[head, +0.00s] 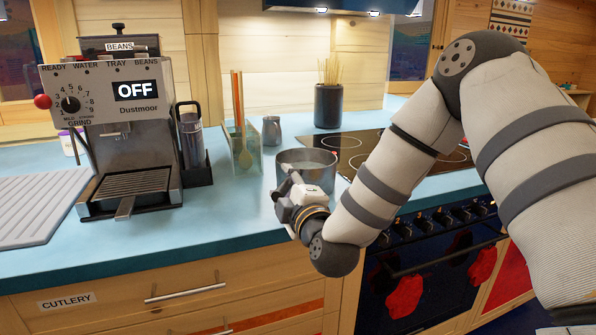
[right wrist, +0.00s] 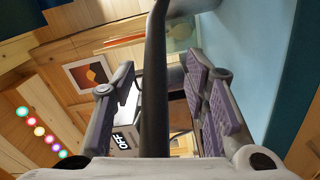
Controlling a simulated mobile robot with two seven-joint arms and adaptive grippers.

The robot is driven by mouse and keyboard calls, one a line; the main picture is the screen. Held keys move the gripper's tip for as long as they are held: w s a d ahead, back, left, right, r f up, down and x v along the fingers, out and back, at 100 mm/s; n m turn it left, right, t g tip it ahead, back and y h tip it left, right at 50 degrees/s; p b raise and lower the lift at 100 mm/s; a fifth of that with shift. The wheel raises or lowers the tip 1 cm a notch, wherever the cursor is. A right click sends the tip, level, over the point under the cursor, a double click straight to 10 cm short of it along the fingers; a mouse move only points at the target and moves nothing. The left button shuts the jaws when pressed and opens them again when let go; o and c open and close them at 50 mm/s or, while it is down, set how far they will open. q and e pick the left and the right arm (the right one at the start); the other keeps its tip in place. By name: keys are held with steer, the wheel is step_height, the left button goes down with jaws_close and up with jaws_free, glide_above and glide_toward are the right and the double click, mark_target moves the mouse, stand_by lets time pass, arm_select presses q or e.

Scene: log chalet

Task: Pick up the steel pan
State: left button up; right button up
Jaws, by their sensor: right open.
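The steel pan (head: 308,158) is a round grey vessel on the blue counter, just left of the black hob in the head view. My right gripper (head: 286,184) is at the pan's near left side, low over the counter. In the right wrist view, a dark bar that looks like the pan's handle (right wrist: 155,95) runs between the purple-padded fingers of the right gripper (right wrist: 162,78). The fingers are open, with a gap visible on both sides of the bar. The gripper hides part of the pan's near side. My left gripper is not in view.
A coffee machine (head: 125,130) marked OFF and a ribbed drainer (head: 38,205) stand left. Counter (head: 225,215) left of the pan is clear.

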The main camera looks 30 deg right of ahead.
steer(key=shift+r, duration=0.1)
steer(key=shift+s+a+r, duration=0.15)
steer(key=shift+s, duration=0.15)
jaws_close()
steer(key=shift+w+r, duration=0.1)
steer(key=shift+r, duration=0.15)
steer(key=shift+r, duration=0.1)
